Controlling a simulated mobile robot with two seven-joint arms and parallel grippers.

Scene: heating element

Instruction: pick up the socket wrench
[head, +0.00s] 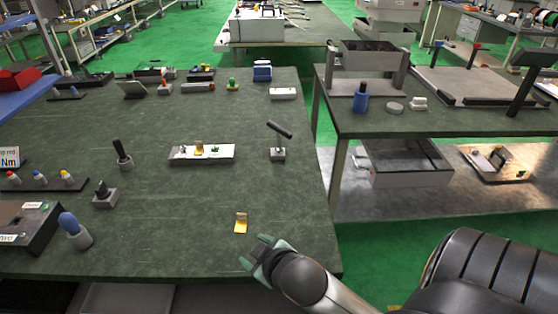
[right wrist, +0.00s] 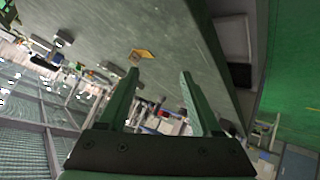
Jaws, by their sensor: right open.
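My right gripper (head: 262,256) is over the front right edge of the dark green table (head: 190,250). In the right wrist view its two fingers (right wrist: 159,78) are apart with nothing between them. I cannot tell for sure which thing is the socket wrench. A black tilted tool (head: 279,130) rests on a small grey stand (head: 278,155) at the table's right side, beyond the gripper. Another dark upright handle (head: 119,148) stands in a grey holder further left. Both are well apart from the gripper. My left gripper is not in view.
A small yellow bracket (head: 241,222) lies just beyond the right gripper, and also shows in the right wrist view (right wrist: 142,54). A white block (head: 220,154) with small parts lies mid-table. A second table (head: 435,122) is at right, across a gap.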

